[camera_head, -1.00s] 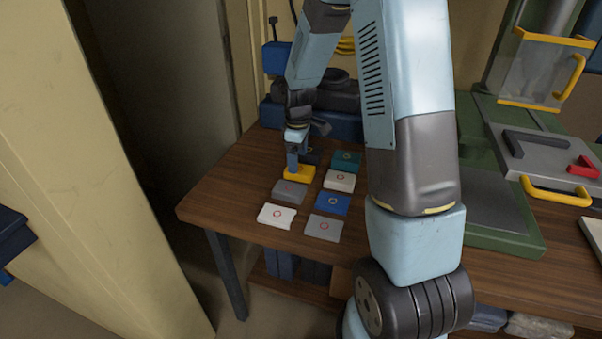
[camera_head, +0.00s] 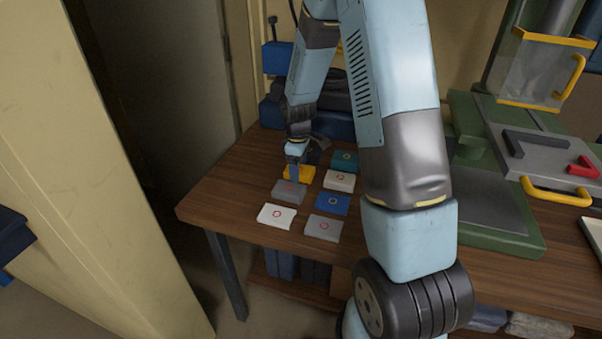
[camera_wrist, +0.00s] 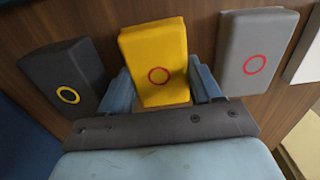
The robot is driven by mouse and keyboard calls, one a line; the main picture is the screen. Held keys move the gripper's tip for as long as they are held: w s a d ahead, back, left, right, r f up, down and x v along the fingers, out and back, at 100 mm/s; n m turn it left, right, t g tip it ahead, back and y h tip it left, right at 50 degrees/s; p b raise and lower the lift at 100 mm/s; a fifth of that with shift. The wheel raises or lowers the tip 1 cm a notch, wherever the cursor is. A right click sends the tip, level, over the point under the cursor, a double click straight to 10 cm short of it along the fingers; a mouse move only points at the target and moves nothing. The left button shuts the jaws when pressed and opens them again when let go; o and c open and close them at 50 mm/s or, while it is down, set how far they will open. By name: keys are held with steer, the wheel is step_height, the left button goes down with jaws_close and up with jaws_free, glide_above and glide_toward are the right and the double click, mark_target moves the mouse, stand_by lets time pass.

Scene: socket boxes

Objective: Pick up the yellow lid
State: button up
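The yellow lid (camera_head: 308,174) lies in the back left part of a group of small flat boxes on the wooden table. In the wrist view the yellow lid (camera_wrist: 155,45) has a red ring on top. My gripper (camera_head: 295,177) is down at the lid and hides part of it in the head view. In the wrist view my gripper (camera_wrist: 162,82) has its two fingers apart, one on each side of the lid's near end. Narrow gaps seem to show between fingers and lid; contact is hard to tell.
A grey lid (camera_wrist: 255,50) and a dark lid with a yellow ring (camera_wrist: 65,78) lie close on either side of the fingers. White (camera_head: 277,216), blue (camera_head: 333,204) and teal (camera_head: 345,160) lids lie nearby. A green machine (camera_head: 500,235) stands at the right.

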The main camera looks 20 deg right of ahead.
steer(key=c, duration=0.5)
